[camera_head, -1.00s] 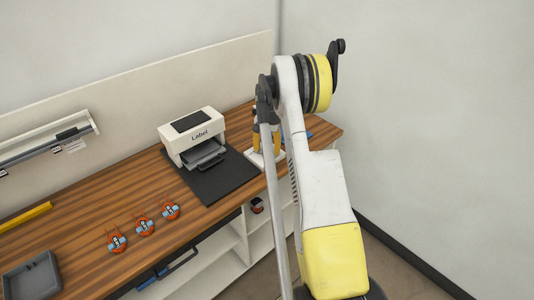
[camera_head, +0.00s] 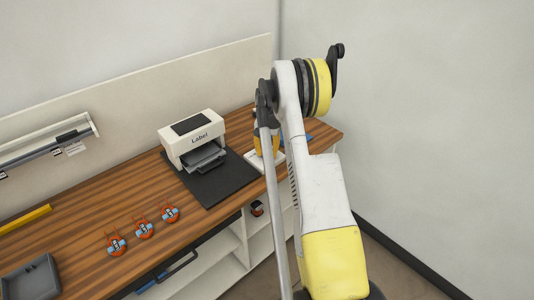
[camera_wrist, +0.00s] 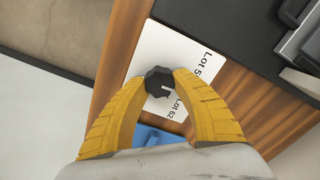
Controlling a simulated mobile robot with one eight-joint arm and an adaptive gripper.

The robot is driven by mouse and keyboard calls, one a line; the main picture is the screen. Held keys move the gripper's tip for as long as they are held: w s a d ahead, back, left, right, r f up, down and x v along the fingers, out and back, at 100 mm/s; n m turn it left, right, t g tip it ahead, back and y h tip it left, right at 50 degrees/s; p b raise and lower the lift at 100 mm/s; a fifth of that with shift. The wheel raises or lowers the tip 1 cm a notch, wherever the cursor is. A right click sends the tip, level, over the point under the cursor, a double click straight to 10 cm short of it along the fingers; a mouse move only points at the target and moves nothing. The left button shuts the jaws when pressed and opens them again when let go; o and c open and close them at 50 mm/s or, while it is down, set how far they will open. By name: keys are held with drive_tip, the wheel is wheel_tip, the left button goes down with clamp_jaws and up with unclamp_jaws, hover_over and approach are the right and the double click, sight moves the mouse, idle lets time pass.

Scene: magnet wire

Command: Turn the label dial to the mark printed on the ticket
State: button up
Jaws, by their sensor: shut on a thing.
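In the head view my gripper (camera_head: 266,142) stands over the white plate (camera_head: 262,163), partly behind my arm. The knob is hidden there. I cannot make out a ticket with a readable mark.
A label printer (camera_head: 193,136) stands on a black mat (camera_head: 215,180) left of the plate. Several orange coils, one of them here (camera_head: 144,229), lie on the wooden bench with a grey tray (camera_head: 30,277). A blue thing (camera_wrist: 158,137) lies near the plate.

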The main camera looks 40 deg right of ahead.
sight(266, 152)
drive_tip(key=n, duration=0.4)
drive_tip(key=shift+n, duration=2.1)
drive_tip(key=o, duration=1.2)
wheel_tip(266, 152, up, 12)
